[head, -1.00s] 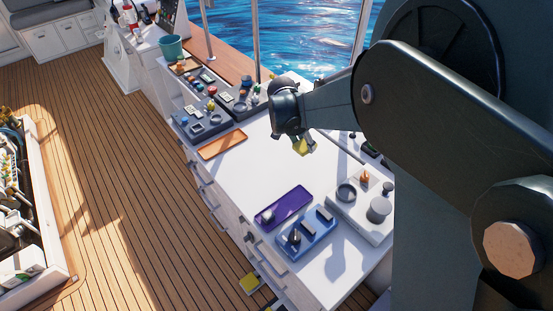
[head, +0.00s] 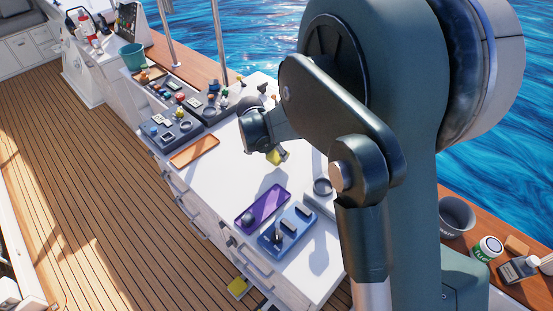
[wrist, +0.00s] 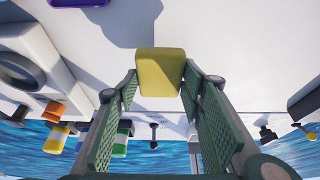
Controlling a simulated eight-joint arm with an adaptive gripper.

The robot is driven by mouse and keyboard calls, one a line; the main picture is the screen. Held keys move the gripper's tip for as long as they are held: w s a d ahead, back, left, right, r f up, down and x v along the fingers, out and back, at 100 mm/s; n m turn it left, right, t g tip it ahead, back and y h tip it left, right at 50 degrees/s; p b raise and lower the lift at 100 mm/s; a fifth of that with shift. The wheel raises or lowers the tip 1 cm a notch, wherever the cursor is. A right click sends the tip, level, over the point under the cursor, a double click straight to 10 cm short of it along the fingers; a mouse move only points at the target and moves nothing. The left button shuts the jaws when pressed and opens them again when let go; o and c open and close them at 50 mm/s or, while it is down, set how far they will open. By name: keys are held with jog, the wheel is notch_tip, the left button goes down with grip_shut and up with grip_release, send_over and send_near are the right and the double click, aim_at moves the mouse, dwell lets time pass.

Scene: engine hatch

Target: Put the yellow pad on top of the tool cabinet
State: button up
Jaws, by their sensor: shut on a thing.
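The yellow pad (wrist: 160,75) is held between the two green fingers of my gripper (wrist: 160,85) in the wrist view. In the head view the pad (head: 278,156) shows just below my gripper (head: 271,148), above the white top of the tool cabinet (head: 215,178). The pad's shadow side and the cabinet top are apart as far as I can tell. The cabinet has drawers with handles along its left side.
On the cabinet top are an orange tray (head: 195,151), a purple tray (head: 262,206), a blue tray (head: 287,230) and dark trays of small parts (head: 170,128). The middle of the top is clear. Another yellow item (head: 238,287) is low beside the cabinet.

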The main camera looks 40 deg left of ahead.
aim_at(275, 156)
jog(key=shift+f, duration=1.9)
jog(key=shift+f, duration=0.2)
jog(key=o, duration=0.9)
jog(key=shift+r, duration=0.1)
jog(key=shift+r, duration=0.1)
jog(key=v, duration=1.2)
jog(key=shift+w+d+r, duration=0.1)
jog(key=shift+r, duration=0.05)
